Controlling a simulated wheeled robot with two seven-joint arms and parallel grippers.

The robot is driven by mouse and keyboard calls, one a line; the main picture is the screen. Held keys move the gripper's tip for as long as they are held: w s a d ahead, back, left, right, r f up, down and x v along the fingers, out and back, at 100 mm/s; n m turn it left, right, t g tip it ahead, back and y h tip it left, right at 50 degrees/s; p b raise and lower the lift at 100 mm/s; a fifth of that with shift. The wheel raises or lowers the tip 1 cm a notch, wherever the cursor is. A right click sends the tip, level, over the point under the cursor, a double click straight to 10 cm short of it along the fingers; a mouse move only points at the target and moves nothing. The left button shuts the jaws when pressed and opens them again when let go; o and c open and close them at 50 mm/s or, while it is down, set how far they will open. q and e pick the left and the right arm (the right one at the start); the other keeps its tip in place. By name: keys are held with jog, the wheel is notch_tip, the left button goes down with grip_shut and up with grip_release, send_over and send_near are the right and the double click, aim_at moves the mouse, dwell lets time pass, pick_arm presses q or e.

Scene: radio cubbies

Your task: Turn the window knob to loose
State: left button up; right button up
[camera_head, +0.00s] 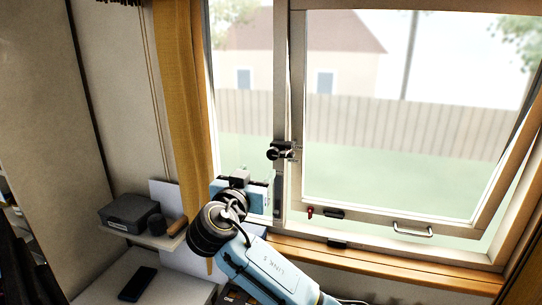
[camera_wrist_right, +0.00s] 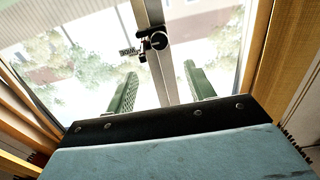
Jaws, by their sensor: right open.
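The window knob (camera_head: 281,151) is a dark knob with a small bracket on the upright post between the two window panes. In the right wrist view the knob (camera_wrist_right: 154,41) sits ahead of the fingers, near the top of the picture. My right gripper (camera_head: 274,196) is just below the knob, in front of the window post. Its two green fingers stand apart and empty in the wrist view (camera_wrist_right: 160,82), one on each side of the post, with the knob beyond their tips. They do not appear to touch the knob. My left gripper is not in view.
The window frame (camera_head: 290,75) has a tilted right pane with a metal handle (camera_head: 412,231) at its bottom. A wooden sill (camera_head: 370,262) runs below. A yellow curtain (camera_head: 181,110) hangs at left. A small shelf holds a dark box (camera_head: 128,212). A phone (camera_head: 138,284) lies lower left.

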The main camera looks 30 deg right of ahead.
aim_at(272, 154)
jog(key=p+x, duration=0.3)
jog(key=x, duration=0.9)
jog(key=shift+w+d+f, duration=0.1)
jog(key=shift+f, duration=0.05)
jog(key=c, duration=1)
